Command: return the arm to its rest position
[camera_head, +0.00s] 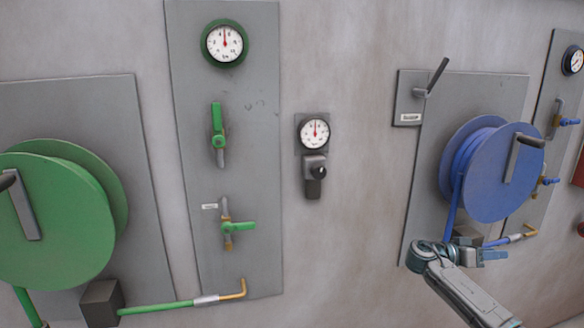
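My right arm comes in from the lower right. Its gripper (494,256) is in front of the lower part of the grey panel (425,190) that carries the blue hose reel (492,185). The gripper is just below the reel, close to the blue hose's metal end (522,237) in the picture. The fingers are small and seen from the side, so their opening is unclear. I see nothing held in them. I cannot tell whether they touch anything. My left arm and gripper are not in view.
A green hose reel (50,220) stands at the left. A grey panel (255,160) has a green-rimmed gauge (225,43) and two green valve handles. A small gauge unit (314,133) is at the centre. A lever (437,76) juts out upper right. The wall below centre is bare.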

